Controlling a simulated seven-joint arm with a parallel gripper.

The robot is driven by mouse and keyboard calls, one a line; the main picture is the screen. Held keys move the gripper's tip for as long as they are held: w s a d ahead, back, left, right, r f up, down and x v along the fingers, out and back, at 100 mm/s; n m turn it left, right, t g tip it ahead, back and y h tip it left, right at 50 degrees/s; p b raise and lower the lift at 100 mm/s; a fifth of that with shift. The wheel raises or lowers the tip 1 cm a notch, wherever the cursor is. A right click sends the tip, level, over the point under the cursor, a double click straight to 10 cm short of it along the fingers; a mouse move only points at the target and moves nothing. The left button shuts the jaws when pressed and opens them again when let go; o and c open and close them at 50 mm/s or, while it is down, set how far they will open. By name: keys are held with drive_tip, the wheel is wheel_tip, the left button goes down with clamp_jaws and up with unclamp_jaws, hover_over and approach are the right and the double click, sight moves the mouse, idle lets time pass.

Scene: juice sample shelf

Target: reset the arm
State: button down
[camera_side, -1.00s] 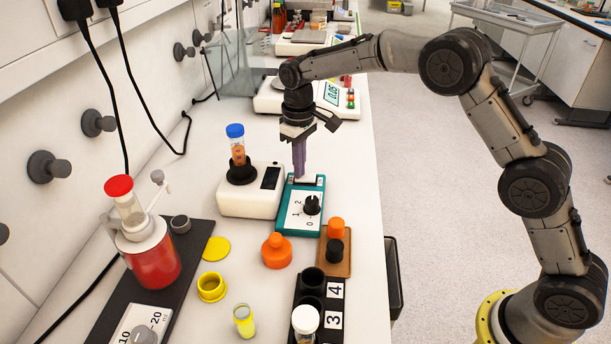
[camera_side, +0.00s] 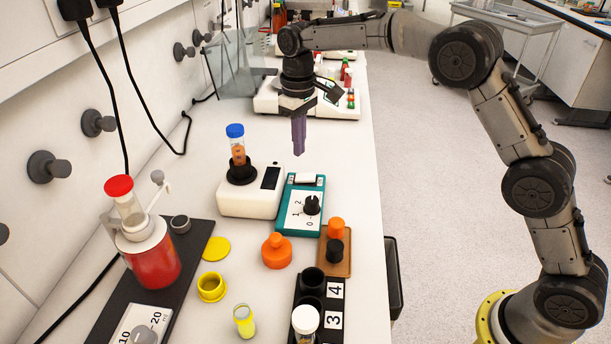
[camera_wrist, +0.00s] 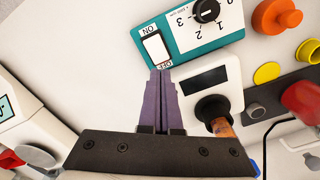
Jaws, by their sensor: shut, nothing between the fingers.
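My gripper (camera_side: 299,151) has purple fingers that are shut with nothing between them. In the side view it hangs pointing down, in the air above and behind the teal control box (camera_side: 281,221). The box carries a white rocker switch (camera_side: 305,179) and a black dial (camera_side: 312,205). In the wrist view the shut fingers (camera_wrist: 161,76) point toward the switch (camera_wrist: 156,47), marked ON and OFF, and appear clear of it.
A white mixer (camera_side: 240,204) holding a blue-capped tube (camera_side: 237,143) stands left of the box. A white balance (camera_side: 270,98) is behind. An orange bottle (camera_side: 277,251), a wooden tray (camera_side: 335,266) and a numbered black rack (camera_side: 312,293) are nearer. The floor to the right is open.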

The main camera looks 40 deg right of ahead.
drive_tip(key=shift+r, duration=0.4)
drive_tip(key=s+d+r+t, duration=0.1)
drive_tip(key=s+d+r, duration=0.15)
drive_tip(key=r, duration=0.35)
drive_tip(key=s+d+r+t, duration=0.1)
drive_tip(key=s+r, duration=0.2)
drive_tip(key=r, duration=0.3)
drive_tip(key=s+d+r+m+t, duration=0.1)
drive_tip(key=s+d+r, duration=0.15)
drive_tip(key=s, duration=0.35)
drive_tip(key=s+d+r+t, duration=0.1)
drive_tip(key=s+r, duration=0.2)
drive_tip(key=s, duration=0.3)
drive_tip(key=s+d+f+m+t, duration=0.1)
drive_tip(key=s+d+f, duration=0.15)
drive_tip(key=s, duration=1.05)
drive_tip(key=s+f+m, duration=0.1)
drive_tip(key=s+f, duration=0.5)
drive_tip(key=f, duration=0.3)
drive_tip(key=shift+s+a+f+t, duration=0.2)
drive_tip(key=shift+a+f+t, duration=0.05)
drive_tip(key=shift+f+t, duration=0.05)
